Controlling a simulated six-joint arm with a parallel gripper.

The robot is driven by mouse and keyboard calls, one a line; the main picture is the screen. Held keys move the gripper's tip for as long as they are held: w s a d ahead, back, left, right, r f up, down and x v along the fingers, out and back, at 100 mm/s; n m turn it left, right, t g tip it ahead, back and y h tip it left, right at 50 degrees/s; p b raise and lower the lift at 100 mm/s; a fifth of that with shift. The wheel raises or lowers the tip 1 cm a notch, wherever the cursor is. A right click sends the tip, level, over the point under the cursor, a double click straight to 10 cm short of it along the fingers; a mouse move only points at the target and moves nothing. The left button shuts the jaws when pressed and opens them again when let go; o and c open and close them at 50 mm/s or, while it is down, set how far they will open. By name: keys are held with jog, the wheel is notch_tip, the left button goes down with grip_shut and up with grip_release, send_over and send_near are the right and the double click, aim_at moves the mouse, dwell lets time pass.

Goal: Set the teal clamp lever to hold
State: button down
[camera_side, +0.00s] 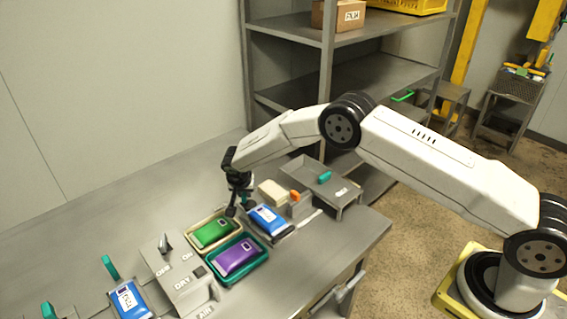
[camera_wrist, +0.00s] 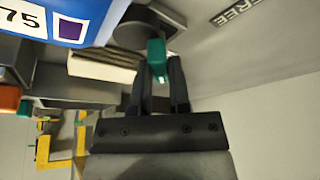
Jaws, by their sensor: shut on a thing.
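The teal clamp lever (camera_wrist: 156,60) stands between the two dark fingers of my gripper (camera_wrist: 160,82) in the wrist view. The fingers are closed on it from both sides. The lever sits by a dark round base (camera_wrist: 146,28), and a plate marked FREE (camera_wrist: 236,12) lies to its right. The hold mark is not visible in either view. In the side view my gripper (camera_side: 236,203) points down behind the trays, beside the blue pouch (camera_side: 267,219), with a bit of teal showing at its right. The fingers hide most of the lever there.
A green pouch (camera_side: 212,233) and a purple pouch (camera_side: 237,257) lie in trays in front of my gripper. A cream block (camera_side: 271,192) and an orange piece (camera_side: 295,196) stand to its right. A switch panel (camera_side: 170,262) and another teal lever (camera_side: 110,267) are at front left.

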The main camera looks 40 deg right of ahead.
jog(key=c, duration=0.6)
grip_release()
jog(key=shift+r, duration=0.1)
jog(key=v, duration=0.7)
jog(key=shift+s+a+r, duration=0.15)
jog(key=shift+r, duration=0.15)
